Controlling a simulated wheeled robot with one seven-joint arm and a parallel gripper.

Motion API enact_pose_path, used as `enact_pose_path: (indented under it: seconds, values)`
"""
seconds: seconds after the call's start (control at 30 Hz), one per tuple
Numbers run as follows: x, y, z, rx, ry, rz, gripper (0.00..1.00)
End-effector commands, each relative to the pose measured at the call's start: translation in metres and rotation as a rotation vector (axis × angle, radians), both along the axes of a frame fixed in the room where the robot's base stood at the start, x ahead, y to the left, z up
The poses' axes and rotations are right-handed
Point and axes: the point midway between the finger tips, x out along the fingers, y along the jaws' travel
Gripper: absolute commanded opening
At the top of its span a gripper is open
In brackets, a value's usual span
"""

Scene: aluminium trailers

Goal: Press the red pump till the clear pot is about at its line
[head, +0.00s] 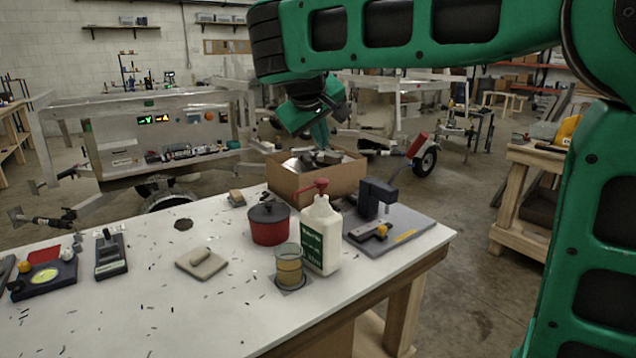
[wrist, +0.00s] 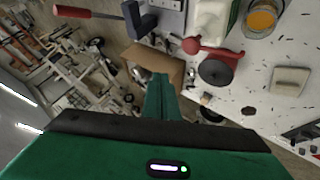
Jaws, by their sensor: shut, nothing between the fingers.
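The white pump bottle (head: 321,235) with a green label stands upright on the white table. Its red pump (head: 318,186) is on top, and it also shows in the wrist view (wrist: 190,45). The clear pot (head: 289,262) stands beside the bottle, holding amber liquid to well over half its height. Seen from above, the pot (wrist: 262,18) is next to the bottle (wrist: 210,20). I cannot make out its line clearly. My gripper (head: 320,138) is shut and empty, above and behind the bottle, apart from the pump. Its fingers (wrist: 160,95) point over the cardboard box.
A red lidded pot (head: 270,224) stands close left of the bottle. A grey board with a dark stand (head: 376,198) is at its right. An open cardboard box (head: 340,180) is behind. A beige block (head: 201,262) lies at left; the table front is mostly clear.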

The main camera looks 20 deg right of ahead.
Motion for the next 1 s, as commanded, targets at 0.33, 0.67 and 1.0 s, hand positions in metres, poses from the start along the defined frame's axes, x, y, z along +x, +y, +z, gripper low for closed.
enact_pose_path:
  seconds: [0.33, 0.67, 1.0]
  values:
    - [0.0, 0.0, -0.043, -0.001, 0.002, 0.001, 0.0]
    - [0.0, 0.0, -0.061, 0.0, 0.0, 0.0, 0.0]
    - [0.0, 0.0, -0.061, 0.001, 0.0, 0.001, 0.0]
